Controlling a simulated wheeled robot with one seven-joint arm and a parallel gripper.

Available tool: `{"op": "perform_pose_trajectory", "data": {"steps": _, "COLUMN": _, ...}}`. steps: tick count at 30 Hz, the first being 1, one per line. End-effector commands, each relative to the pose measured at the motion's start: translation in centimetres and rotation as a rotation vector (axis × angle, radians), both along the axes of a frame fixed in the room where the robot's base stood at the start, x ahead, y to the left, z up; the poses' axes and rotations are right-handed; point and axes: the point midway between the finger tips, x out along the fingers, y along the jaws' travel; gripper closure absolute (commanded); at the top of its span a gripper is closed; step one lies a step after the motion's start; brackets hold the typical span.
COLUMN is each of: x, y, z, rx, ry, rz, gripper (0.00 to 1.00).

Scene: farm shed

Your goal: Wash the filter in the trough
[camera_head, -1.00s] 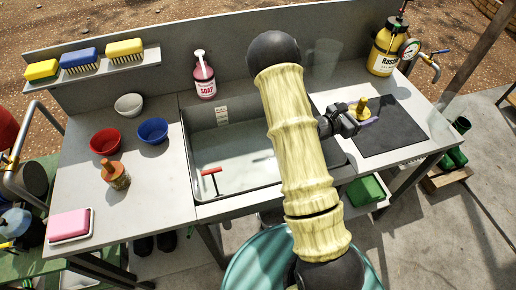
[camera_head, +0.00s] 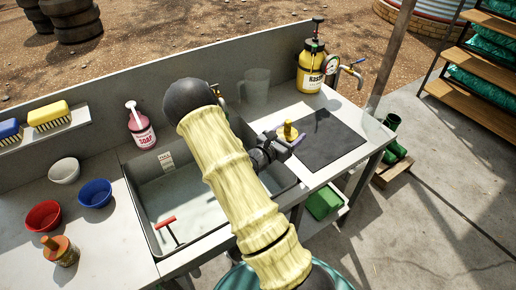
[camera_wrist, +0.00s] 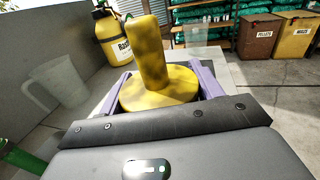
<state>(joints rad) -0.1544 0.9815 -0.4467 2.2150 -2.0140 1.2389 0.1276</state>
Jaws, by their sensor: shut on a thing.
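My gripper (camera_head: 283,142) is shut on the yellow filter (camera_head: 288,131), a stubby post on a round disc with dark dirt patches. The filter stands upright between the purple fingers in the wrist view (camera_wrist: 152,60). In the head view it appears at the left edge of the dark mat, right of the trough; its height above the counter is hard to tell. The trough (camera_head: 140,212) is a grey basin holding water, left of my gripper. My arm hides its right part. A red-handled T-shaped thing (camera_head: 166,223) is at its front left.
A soap bottle (camera_head: 141,128) stands behind the trough. A clear jug (camera_head: 256,88) and a yellow sprayer (camera_head: 312,68) stand at the back, beside the dark mat (camera_head: 330,142). Red (camera_head: 43,216), blue (camera_head: 95,194) and white (camera_head: 64,171) bowls sit at the left.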

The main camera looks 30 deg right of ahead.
Motion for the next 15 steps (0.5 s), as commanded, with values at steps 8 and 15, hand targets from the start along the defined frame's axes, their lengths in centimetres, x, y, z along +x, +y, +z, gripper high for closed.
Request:
{"op": "perform_pose_trajectory", "data": {"steps": 8, "x": 2.6, "y": 12.1, "z": -2.1, "rx": 0.001, "ry": 0.009, "rz": 0.416, "gripper": 0.59}}
{"op": "perform_pose_trajectory", "data": {"steps": 15, "x": 2.2, "y": 22.9, "z": -4.2, "rx": 0.0, "ry": 0.009, "rz": 0.796, "gripper": 0.59}}
